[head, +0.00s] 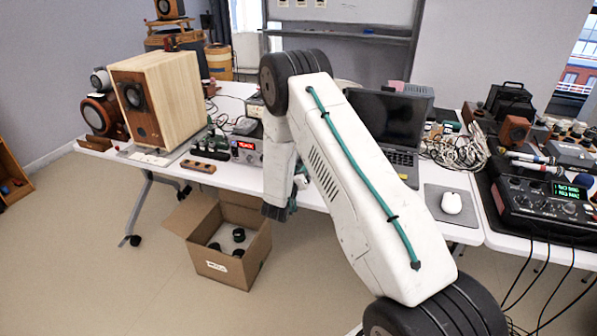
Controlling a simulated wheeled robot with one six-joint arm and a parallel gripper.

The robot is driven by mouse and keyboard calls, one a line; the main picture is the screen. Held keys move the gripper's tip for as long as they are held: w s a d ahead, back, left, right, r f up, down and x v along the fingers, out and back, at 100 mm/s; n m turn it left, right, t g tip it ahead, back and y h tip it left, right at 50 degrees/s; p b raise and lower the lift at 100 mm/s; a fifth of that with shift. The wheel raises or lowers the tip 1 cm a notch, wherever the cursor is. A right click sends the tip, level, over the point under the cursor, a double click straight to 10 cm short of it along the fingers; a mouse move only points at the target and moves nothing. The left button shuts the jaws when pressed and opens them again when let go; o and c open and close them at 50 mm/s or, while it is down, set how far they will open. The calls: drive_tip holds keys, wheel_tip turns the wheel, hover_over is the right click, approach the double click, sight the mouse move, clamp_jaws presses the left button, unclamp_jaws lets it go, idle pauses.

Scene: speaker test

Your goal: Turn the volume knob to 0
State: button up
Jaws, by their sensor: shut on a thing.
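A small device with a lit red display (244,146) stands near the table's front edge, left of my wrist. The right part of its front is covered by my arm, and I see no volume knob on the part that shows. My gripper (275,210) is at the lower end of my arm, in front of the table edge beside this device. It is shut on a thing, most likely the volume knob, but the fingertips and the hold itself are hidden. The knob's setting cannot be read.
A wooden speaker (157,100) stands left on the white table, with a wooden block with dark knobs (198,166) near the front edge. An open cardboard box (222,262) is on the floor below. Right of my arm are a laptop (392,120), a mouse (451,203) and a mixer (545,200).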

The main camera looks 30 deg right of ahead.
drive_tip(key=n, duration=0.4)
drive_tip(key=shift+s+d, duration=0.1)
drive_tip(key=shift+n, duration=2.8)
drive_tip(key=o, duration=1)
drive_tip(key=shift+d, duration=0.1)
drive_tip(key=shift+c, duration=0.2)
drive_tip(key=shift+a, duration=0.2)
